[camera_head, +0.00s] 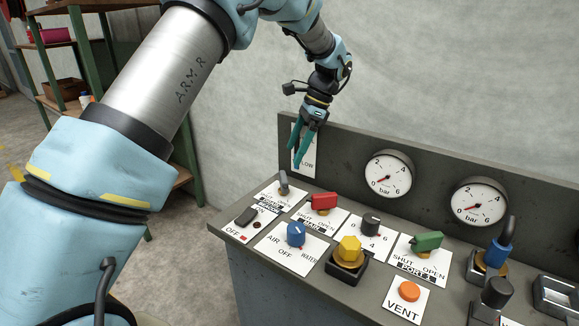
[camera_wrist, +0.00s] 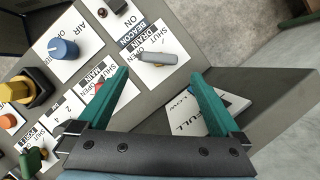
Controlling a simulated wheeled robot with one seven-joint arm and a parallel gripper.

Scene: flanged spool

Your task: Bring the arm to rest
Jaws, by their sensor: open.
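My gripper (camera_head: 303,138) is raised above the far left corner of the control panel (camera_head: 258,232), in front of its upright back board. Its two green fingers are apart with nothing between them in the wrist view (camera_wrist: 165,85). Beyond the fingertips in that view is a grey lever (camera_wrist: 155,58) on a plate marked drain. The same lever (camera_head: 283,182) stands below my gripper in the head view. The fingers look clear of the panel's controls. My arm reaches across the upper left of the head view.
The panel carries a red handle (camera_head: 324,202), a blue knob (camera_head: 296,234), a yellow knob (camera_head: 349,249), a green handle (camera_head: 427,241) and an orange button (camera_head: 409,291). Two gauges (camera_head: 388,177) sit on the back board. A shelf rack (camera_head: 90,60) stands at the left. Bare wall is behind.

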